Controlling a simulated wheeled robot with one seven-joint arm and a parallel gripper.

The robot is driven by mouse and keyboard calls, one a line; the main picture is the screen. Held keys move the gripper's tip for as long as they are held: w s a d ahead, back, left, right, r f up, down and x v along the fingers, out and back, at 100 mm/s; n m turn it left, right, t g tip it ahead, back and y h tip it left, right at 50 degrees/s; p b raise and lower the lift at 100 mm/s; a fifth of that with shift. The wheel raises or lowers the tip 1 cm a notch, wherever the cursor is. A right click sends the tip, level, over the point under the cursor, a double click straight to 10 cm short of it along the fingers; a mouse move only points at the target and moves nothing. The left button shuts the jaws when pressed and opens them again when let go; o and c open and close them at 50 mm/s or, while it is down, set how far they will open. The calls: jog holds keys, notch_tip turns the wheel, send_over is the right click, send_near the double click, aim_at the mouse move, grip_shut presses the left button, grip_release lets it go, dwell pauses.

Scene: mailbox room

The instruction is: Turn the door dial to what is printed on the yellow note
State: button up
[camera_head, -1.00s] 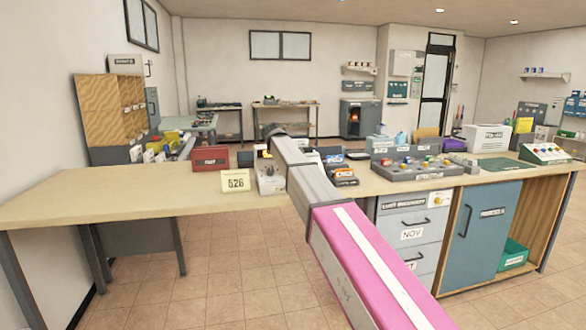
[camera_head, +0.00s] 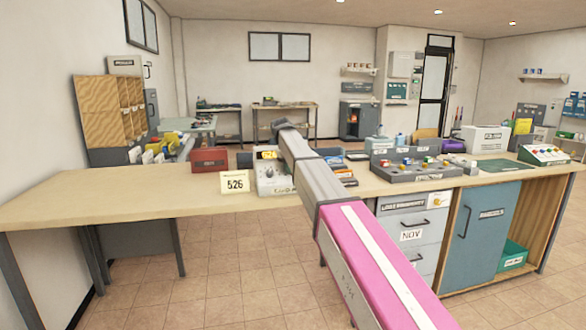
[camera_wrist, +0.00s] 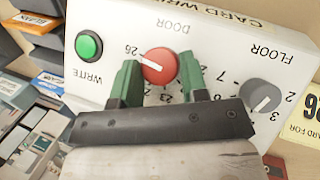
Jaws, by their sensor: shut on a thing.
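The card writer (camera_head: 272,181) is a white box on the long counter, partly behind my arm. In the wrist view its panel (camera_wrist: 215,55) appears upside down, with a red DOOR dial (camera_wrist: 158,67), a grey FLOOR dial (camera_wrist: 261,96) and a green WRITE button (camera_wrist: 89,46). My gripper (camera_wrist: 157,64) has its green fingers on both sides of the red dial, shut on it. The dial's white mark points left, near the printed 26. The yellow note (camera_head: 235,184) stands left of the box and reads 526; its small print is unreadable in the head view. My gripper is hidden there.
A dark red box (camera_head: 209,160) stands behind the note. A grey console with coloured knobs (camera_head: 425,169) is to the right on the counter. The counter's left part (camera_head: 100,196) is bare. Trays and small items lie beside the card writer.

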jog(key=o, duration=0.6)
